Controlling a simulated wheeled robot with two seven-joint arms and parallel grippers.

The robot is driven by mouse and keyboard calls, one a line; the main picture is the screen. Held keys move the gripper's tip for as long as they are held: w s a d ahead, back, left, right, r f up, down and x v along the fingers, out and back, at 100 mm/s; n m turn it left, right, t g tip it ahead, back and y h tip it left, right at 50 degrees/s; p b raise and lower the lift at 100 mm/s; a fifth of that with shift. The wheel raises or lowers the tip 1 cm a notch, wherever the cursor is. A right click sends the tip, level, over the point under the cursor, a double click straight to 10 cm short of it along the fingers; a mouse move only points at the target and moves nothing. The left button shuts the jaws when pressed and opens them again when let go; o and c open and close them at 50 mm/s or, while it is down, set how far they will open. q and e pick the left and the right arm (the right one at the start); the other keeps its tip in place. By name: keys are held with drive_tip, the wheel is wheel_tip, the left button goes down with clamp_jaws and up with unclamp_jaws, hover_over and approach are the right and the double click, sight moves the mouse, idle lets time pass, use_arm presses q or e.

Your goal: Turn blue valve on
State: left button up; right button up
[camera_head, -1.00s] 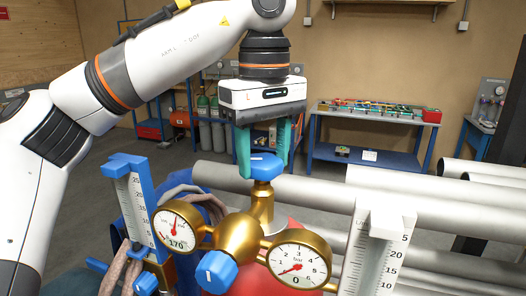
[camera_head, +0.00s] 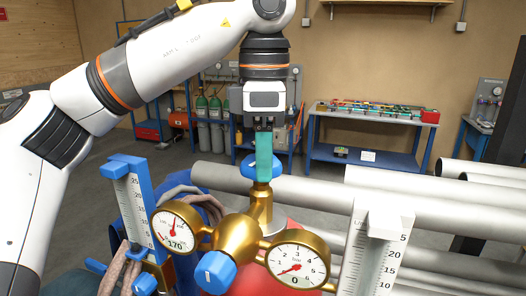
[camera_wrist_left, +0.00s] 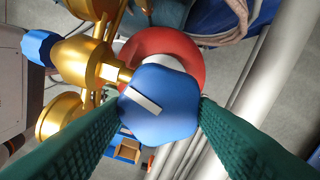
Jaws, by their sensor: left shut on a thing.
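The blue valve knob (camera_head: 249,166) sits on top of the brass regulator (camera_head: 238,236), above a red cylinder (camera_head: 290,229). My left gripper (camera_head: 263,168) points straight down and is shut on this knob, with one green finger seen side-on in the head view. In the left wrist view the knob (camera_wrist_left: 160,106) with its white mark lies between both green fingers, which touch its sides. A second blue knob (camera_head: 215,271) is on the regulator's front. The left gauge (camera_head: 175,228) shows 170 and the right gauge (camera_head: 297,266) shows 0. My right gripper is not in view.
Grey pipes (camera_head: 310,190) run behind and right of the regulator. White scales stand at left (camera_head: 133,205) and right (camera_head: 372,250). A blue bench (camera_head: 365,156) and green cylinders (camera_head: 208,108) stand farther back. Space above the pipes is clear.

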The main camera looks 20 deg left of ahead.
use_arm(q)
drive_tip(key=n, duration=0.4)
drive_tip(key=shift+w+r+n, duration=0.1)
drive_tip(key=shift+r+n, duration=0.05)
drive_tip(key=shift+n, duration=0.25)
drive_tip(key=shift+a+n, duration=0.15)
drive_tip(key=shift+n, duration=2.15)
drive_tip(key=shift+w, duration=0.1)
drive_tip(key=o, duration=1)
drive_tip(key=shift+r, duration=5.95)
